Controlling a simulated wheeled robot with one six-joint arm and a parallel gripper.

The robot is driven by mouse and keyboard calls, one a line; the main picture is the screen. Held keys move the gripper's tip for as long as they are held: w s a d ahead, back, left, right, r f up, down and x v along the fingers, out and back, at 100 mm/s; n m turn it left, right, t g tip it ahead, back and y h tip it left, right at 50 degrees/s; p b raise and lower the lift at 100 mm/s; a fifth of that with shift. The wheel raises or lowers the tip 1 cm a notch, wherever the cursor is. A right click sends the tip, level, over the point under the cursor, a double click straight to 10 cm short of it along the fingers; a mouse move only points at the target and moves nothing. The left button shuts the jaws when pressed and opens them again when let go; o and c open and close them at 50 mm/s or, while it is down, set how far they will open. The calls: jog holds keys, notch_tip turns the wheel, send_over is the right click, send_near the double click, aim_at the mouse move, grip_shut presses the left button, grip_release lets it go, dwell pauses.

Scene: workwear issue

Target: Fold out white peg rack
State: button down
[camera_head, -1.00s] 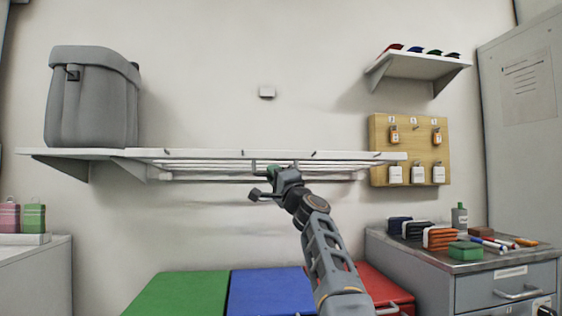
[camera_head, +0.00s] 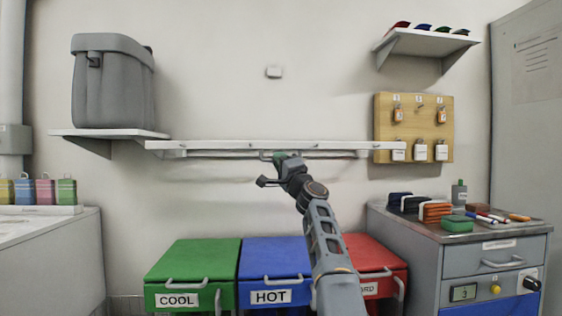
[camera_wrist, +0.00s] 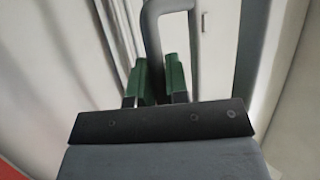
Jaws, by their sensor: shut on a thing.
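The white peg rack (camera_head: 210,145) is a long rail with small pegs, standing out in front of the wall below the grey box's level. In the head view it is seen nearly edge-on, with a bar close beneath the front rail. My gripper (camera_head: 279,158) is at the middle of the rack's underside. In the wrist view, my gripper's green-padded fingers (camera_wrist: 160,82) are shut on the rack's grey loop handle (camera_wrist: 155,25), which passes between them. The rack's slats are mostly hidden in the head view.
A grey box (camera_head: 112,85) stands on a shelf (camera_head: 75,133) at left. A wooden key board (camera_head: 384,130) hangs at right, under a small shelf (camera_head: 425,42). Green (camera_head: 190,260), blue (camera_head: 275,258) and red (camera_head: 378,252) bins stand below. A drawer cabinet (camera_head: 465,262) is at right.

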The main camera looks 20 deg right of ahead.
jog(key=shift+w+f, duration=0.25)
jog(key=shift+f, duration=0.15)
jog(key=c, duration=1.4)
grip_release()
jog(key=shift+o, duration=1.3)
jog(key=shift+s+r+h, duration=0.1)
jog(key=shift+h, duration=0.2)
jog(key=b+v, duration=0.4)
jog(key=v, duration=1)
jog(key=shift+b, duration=0.35)
